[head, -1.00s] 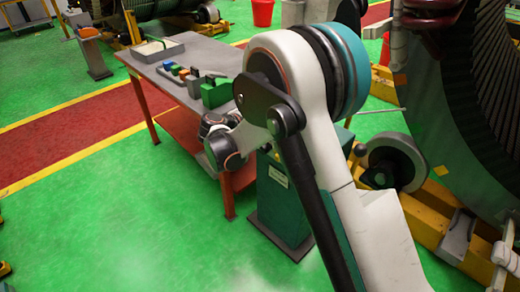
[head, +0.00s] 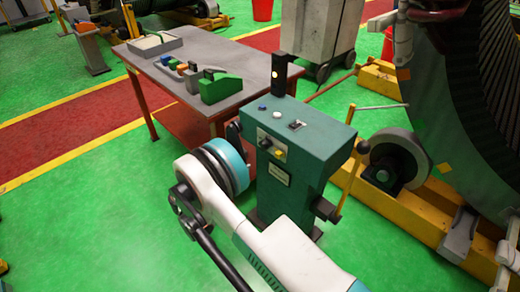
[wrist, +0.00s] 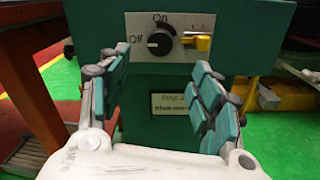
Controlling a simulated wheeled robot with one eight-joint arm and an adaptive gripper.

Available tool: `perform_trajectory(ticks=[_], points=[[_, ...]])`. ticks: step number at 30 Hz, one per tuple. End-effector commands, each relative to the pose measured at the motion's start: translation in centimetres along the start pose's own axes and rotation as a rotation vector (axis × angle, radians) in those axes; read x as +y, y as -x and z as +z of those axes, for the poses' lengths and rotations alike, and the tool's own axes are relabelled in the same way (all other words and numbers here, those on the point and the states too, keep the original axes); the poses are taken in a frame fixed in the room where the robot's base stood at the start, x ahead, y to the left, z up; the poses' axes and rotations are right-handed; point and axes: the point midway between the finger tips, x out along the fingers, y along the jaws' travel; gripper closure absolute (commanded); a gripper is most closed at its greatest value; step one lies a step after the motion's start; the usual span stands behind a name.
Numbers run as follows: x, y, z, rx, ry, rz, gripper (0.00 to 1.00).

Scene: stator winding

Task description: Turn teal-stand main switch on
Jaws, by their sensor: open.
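The teal stand (head: 325,125) stands upright in the middle of the head view. Its front panel has a black rotary main switch (wrist: 160,41) with a white mark pointing left at the "Off" label; "On" is printed above it. The switch also shows small in the head view (head: 265,143). A yellow lever (wrist: 203,42) sits right of it. My gripper (wrist: 157,82) is open and empty, facing the panel. Its teal-padded fingers are apart, left and right, below the switch and not touching it. In the head view my arm hides most of the gripper.
A black post with a lit yellow lamp (head: 279,75) rises from the stand, with buttons on top. A grey worktable (head: 240,62) with blocks and a tray is behind left. A large stator (head: 455,120) and yellow frame are right. Green floor is open at front left.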

Motion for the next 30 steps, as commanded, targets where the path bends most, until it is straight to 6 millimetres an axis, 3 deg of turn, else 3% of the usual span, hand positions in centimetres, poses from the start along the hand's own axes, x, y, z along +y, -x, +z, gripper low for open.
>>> perform_trajectory(ticks=[15,21,30], points=[[-0.1,-9.8,-0.2,0.001,-0.003,-0.003,0.42],[0.0,-11.7,-0.1,0.001,-0.003,-0.001,0.42],[0.0,-12.2,0.0,0.001,-0.003,0.0,0.42]])
